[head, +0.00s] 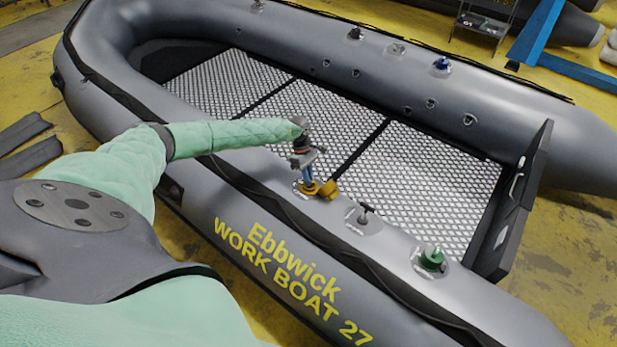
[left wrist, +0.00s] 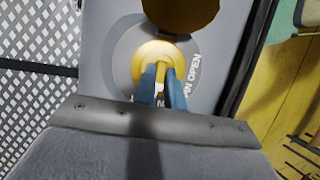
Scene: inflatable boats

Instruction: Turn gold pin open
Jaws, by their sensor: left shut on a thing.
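The gold pin (left wrist: 160,57) sits in a round valve patch on the boat's grey side tube, with the word OPEN printed beside it. In the head view the gold valve (head: 310,189) is on the near tube, below my gripper. My left gripper (head: 307,180) points down onto it. In the left wrist view its blue fingers (left wrist: 161,85) are shut on the gold pin. A round gold cap (left wrist: 182,10) hangs at the top edge of that view; it also lies beside the valve in the head view (head: 327,190). My right gripper is not in view.
The far tube carries several more valves, one blue (head: 441,64). The boat's floor (head: 400,170) is a clear white mesh.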

